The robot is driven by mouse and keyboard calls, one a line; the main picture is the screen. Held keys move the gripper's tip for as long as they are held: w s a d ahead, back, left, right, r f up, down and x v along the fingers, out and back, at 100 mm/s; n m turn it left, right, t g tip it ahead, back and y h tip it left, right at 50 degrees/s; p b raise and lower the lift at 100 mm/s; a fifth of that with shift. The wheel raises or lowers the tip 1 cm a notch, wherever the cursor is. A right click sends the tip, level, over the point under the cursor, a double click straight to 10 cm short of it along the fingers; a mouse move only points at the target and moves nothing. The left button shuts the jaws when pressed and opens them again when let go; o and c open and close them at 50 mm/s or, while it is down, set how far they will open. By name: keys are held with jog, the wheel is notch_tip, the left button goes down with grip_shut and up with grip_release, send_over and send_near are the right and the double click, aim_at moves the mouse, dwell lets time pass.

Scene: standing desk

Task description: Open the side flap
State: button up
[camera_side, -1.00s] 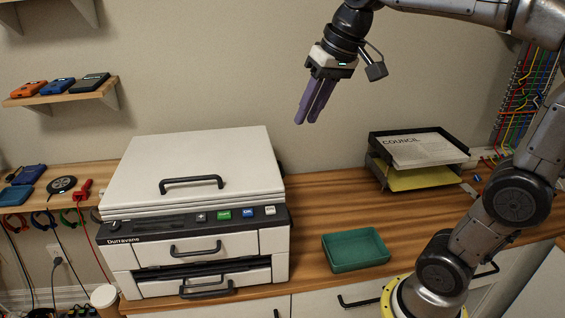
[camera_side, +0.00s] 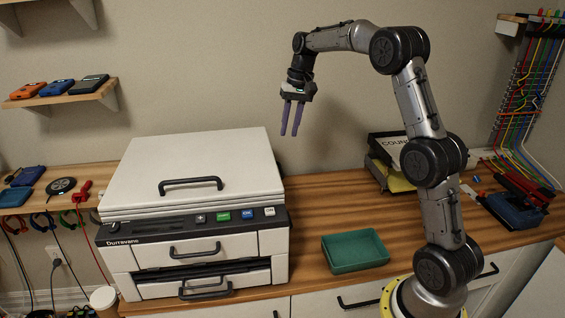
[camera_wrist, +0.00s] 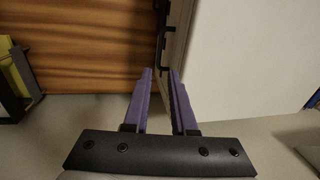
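The white and black printer (camera_side: 195,195) stands on the left part of the wooden desk, with its lid down. Its right side is turned away in the side view. In the wrist view, the printer's lid (camera_wrist: 245,45) fills the right, and a narrow grey side face (camera_wrist: 177,42) carries a dark handle (camera_wrist: 163,48), seen edge-on. That face appears to be the side flap, and I see no clear gap around it. My gripper (camera_side: 289,134) hangs above the desk behind and right of the printer, fingers down. Its purple fingers (camera_wrist: 159,72) are apart and empty.
A green tray (camera_side: 355,251) lies right of the printer. A black paper rack (camera_side: 386,160) stands at the back right, partly behind my arm. The desk (camera_side: 315,205) between printer and rack is clear. The wall is close behind.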

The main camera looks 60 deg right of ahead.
aim_at(281, 169)
jog(key=f, duration=0.3)
jog(key=w+a+f, duration=0.1)
jog(key=f, duration=0.7)
jog(key=shift+w+a+f, duration=0.15)
jog(key=shift+w+a, duration=0.05)
jog(key=shift+a, duration=0.1)
grip_shut()
dwell(0.9)
